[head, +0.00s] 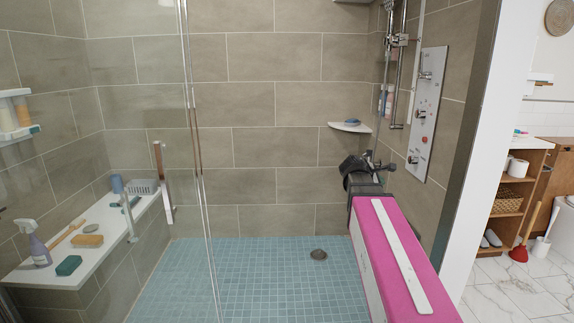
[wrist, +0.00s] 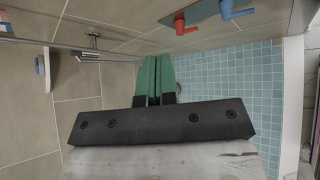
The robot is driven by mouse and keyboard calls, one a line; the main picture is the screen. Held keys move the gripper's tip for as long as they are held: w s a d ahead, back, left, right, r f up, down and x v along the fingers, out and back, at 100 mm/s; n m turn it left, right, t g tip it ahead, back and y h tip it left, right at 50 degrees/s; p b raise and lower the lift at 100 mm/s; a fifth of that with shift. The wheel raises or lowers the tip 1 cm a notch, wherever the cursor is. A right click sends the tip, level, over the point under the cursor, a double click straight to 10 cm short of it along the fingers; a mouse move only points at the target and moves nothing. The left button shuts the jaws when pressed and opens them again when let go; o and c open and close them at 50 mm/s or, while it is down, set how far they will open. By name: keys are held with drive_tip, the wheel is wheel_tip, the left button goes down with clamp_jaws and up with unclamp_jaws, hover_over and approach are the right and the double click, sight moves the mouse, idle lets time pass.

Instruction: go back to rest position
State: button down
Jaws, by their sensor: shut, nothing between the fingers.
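My gripper (wrist: 157,74) shows in the wrist view with its two green fingers side by side and touching, nothing between them. In the head view my gripper is a dark shape at the far end of my pink arm, in the right part of the shower in front of the tiled wall. Its fingers cannot be made out there. The arm reaches forward from the lower right.
A shower panel (head: 428,115) with knobs is close to the right of my arm. A corner shelf (head: 350,127) is just beyond my gripper. A glass door edge (head: 192,130) stands left. The bench (head: 88,235) holds several bath items. The blue tiled floor (head: 265,275) looks clear.

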drive_tip(key=s+a+f+m+g+y, duration=0.2)
drive_tip(key=s+a+f+m, duration=0.3)
drive_tip(key=f, duration=0.5)
drive_tip(key=s+a+f+m+g+y, duration=0.2)
drive_tip(key=s+a+f+m+y, duration=0.2)
drive_tip(key=s+f, duration=0.3)
drive_tip(key=s+a+f+m+g+y, duration=0.2)
drive_tip(key=s+a+f+m+y, duration=0.2)
drive_tip(key=f, duration=1)
drive_tip(key=s+a+m, duration=0.2)
drive_tip(key=shift+s+a+m, duration=0.15)
drive_tip(key=shift+a+m, duration=0.2)
drive_tip(key=shift+m, duration=0.05)
drive_tip(key=shift+f, duration=0.1)
